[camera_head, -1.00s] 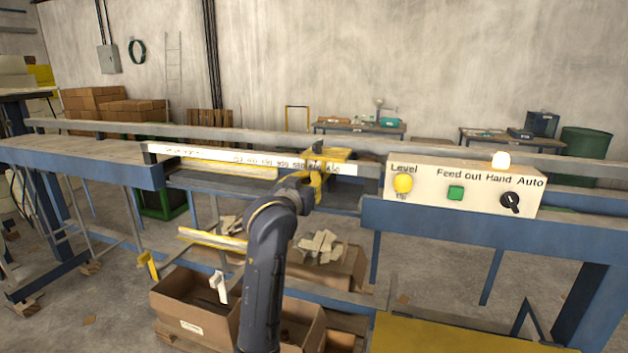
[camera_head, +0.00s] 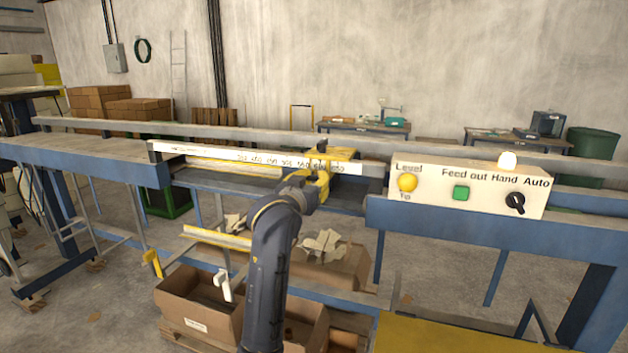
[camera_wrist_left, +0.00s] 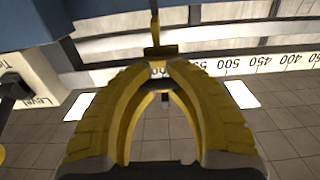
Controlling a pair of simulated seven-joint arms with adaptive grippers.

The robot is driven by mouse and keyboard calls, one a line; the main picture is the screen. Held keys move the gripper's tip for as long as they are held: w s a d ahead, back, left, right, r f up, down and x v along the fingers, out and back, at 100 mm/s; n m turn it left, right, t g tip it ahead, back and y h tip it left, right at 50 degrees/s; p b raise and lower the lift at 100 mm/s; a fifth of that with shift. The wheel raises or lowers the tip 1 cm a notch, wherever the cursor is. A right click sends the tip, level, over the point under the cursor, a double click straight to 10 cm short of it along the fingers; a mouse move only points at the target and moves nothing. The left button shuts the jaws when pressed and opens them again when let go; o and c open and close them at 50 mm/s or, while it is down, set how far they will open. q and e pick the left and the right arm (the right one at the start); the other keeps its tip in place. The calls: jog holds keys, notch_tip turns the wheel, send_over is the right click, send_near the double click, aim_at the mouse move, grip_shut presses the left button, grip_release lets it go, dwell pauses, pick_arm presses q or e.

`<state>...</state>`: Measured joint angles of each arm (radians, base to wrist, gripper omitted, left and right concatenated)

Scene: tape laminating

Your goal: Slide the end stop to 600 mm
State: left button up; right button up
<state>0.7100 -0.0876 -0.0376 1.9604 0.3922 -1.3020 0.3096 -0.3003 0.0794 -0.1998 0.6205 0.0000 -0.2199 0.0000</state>
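The yellow end stop (camera_wrist_left: 160,52) sits on the white rail scale (camera_head: 240,158) above the trough. In the left wrist view it is just past my fingertips. The scale (camera_wrist_left: 275,62) there shows 400, 450 and 500; a figure ending in "00" is partly hidden beside the stop. My left gripper (camera_wrist_left: 160,72) has yellow fingers that converge close together at the end stop. Whether they grip it or only touch it is unclear. In the head view my left gripper (camera_head: 318,187) is at the front of the rail, overlapping the stop. My right gripper is not in view.
A control box (camera_head: 468,187) with a yellow lamp, green button and black knob stands right of the stop. Blue beams (camera_head: 490,225) frame the trough. Open cardboard boxes (camera_head: 205,308) stand below.

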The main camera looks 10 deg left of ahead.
pick_arm(q)
jog(key=o, duration=0.5)
jog(key=shift+c, duration=0.2)
jog(key=shift+s, duration=0.1)
jog(key=s+a, duration=0.1)
jog(key=s, duration=1)
jog(key=shift+s+a, duration=0.15)
jog(key=shift+s, duration=0.2)
jog(key=shift+s, duration=0.1)
